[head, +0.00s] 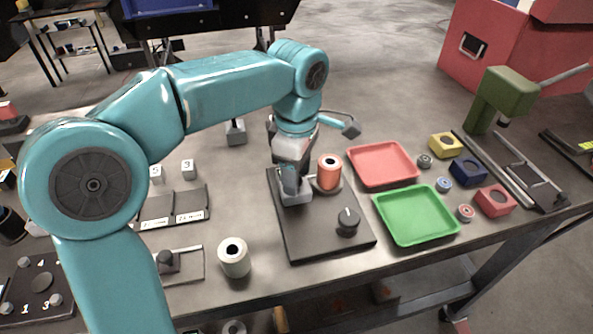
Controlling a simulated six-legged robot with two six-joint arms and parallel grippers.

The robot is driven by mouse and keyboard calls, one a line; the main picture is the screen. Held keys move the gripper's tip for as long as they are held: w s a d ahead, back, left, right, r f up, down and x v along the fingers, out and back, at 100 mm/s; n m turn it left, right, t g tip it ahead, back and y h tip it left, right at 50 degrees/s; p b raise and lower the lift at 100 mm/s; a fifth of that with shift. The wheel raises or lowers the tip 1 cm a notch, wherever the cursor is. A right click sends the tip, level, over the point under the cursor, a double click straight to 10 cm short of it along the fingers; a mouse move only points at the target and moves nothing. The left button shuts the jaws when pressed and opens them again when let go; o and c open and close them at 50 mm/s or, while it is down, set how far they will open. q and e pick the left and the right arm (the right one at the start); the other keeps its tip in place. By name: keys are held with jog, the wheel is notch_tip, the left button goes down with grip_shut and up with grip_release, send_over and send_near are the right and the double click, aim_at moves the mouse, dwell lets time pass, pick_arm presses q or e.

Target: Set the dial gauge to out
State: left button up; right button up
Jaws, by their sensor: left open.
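The dial gauge appears to be the black round knob (348,217) with a white pointer mark, near the front right of a dark plate (309,245) on the table. I cannot read any label around it. My left gripper (290,182) points down over the plate's back left part, behind and left of the knob and apart from it. Its jaws are open, partly hidden by the wrist and close to a small grey block. An orange spool (329,172) stands on the plate just right of the gripper. My right gripper is not in view.
A red tray (383,164) and a green tray (417,216) lie right of the plate. A white spool (234,258) stands at its front left. Coloured blocks and a green press (497,97) stand farther right. The space just in front of the knob is clear.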

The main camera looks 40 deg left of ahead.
pick_arm(q)
grip_shut()
jog(key=shift+a, duration=0.1)
jog(key=shift+s+a+m, duration=0.8)
jog(key=shift+a+m, duration=0.05)
jog(key=shift+m, duration=0.35)
jog(key=s+a+m+p, duration=0.2)
jog(key=a+m, duration=0.4)
jog(key=m, duration=0.1)
jog(key=shift+a+p, duration=0.15)
jog(key=shift+p, duration=0.15)
